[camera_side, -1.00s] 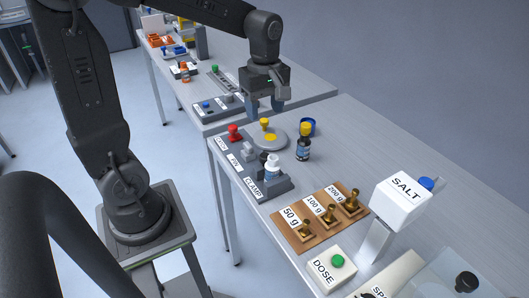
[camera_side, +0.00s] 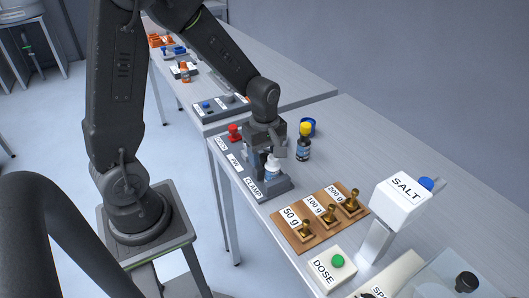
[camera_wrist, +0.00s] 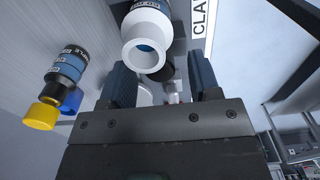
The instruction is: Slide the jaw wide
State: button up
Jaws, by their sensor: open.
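The grey clamp fixture (camera_side: 276,188) stands near the front edge of the table, with a CLAMP label facing me. A white bottle (camera_side: 272,166) stands at it; its open mouth shows large in the wrist view (camera_wrist: 148,52). My gripper (camera_side: 268,152) is low over the fixture, just behind the bottle, and hides most of the jaw area. In the wrist view my gripper (camera_wrist: 158,66) is open. A small grey post (camera_wrist: 173,90) shows between its fingers; I cannot tell whether it belongs to the jaw or whether a finger touches it.
A red knob (camera_side: 235,131) is at the fixture's far end. A wooden board (camera_side: 294,238) with brass weights, a DOSE box (camera_side: 327,271) and the SALT hopper (camera_side: 402,200) are nearer.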

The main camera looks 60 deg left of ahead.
jog(key=shift+c, duration=0.4)
grip_shut()
